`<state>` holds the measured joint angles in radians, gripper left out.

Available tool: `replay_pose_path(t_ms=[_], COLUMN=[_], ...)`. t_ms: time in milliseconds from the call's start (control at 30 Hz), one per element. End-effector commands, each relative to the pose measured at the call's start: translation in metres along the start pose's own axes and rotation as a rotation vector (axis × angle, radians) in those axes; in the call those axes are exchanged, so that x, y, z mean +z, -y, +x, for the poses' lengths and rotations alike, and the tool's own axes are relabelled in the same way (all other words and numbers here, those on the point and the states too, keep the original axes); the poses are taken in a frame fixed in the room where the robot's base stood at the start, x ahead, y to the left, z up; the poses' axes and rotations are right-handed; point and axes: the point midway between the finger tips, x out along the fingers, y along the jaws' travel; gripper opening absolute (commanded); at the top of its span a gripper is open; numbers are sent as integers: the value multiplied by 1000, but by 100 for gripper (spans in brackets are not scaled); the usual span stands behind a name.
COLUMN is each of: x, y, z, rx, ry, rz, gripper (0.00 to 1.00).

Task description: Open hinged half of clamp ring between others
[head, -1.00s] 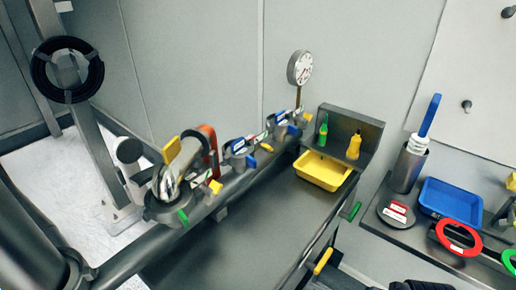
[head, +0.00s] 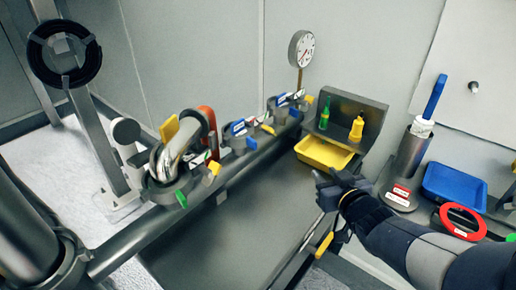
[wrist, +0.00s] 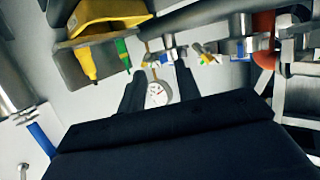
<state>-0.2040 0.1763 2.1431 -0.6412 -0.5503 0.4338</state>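Several clamps sit in a row along a grey pipe at the middle left of the head view. The clamp in the middle of the row (head: 238,136) has blue and red-white parts; its hinged half's position is too small to tell. A near clamp (head: 165,188) is under a shiny bent pipe, and a far clamp (head: 281,106) is beside the gauge. My gripper (head: 324,184) is apart from them all, in front of the yellow tray. In the wrist view its fingers (wrist: 158,86) are spread with nothing between them; the clamp row (wrist: 238,46) shows upper right.
A yellow tray (head: 324,153) with a green and a yellow bottle stands behind my gripper. A pressure gauge (head: 301,48) rises at the pipe's far end. A blue tray (head: 455,186) and a red ring (head: 458,222) lie right. Space between gripper and pipe is clear.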

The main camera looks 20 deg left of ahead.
Motion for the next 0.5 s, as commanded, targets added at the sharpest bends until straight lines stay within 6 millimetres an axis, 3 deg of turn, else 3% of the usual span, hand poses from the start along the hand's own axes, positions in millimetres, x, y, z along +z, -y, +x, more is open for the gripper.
replay_pose_path(t_ms=[100, 233, 500], x=[-12, -22, -31], y=[38, 72, 99], z=[22, 30, 34], rx=[-174, -331, -451], ry=[-120, -215, -281], rz=[-23, -28, -24], gripper=[32, 32, 32])
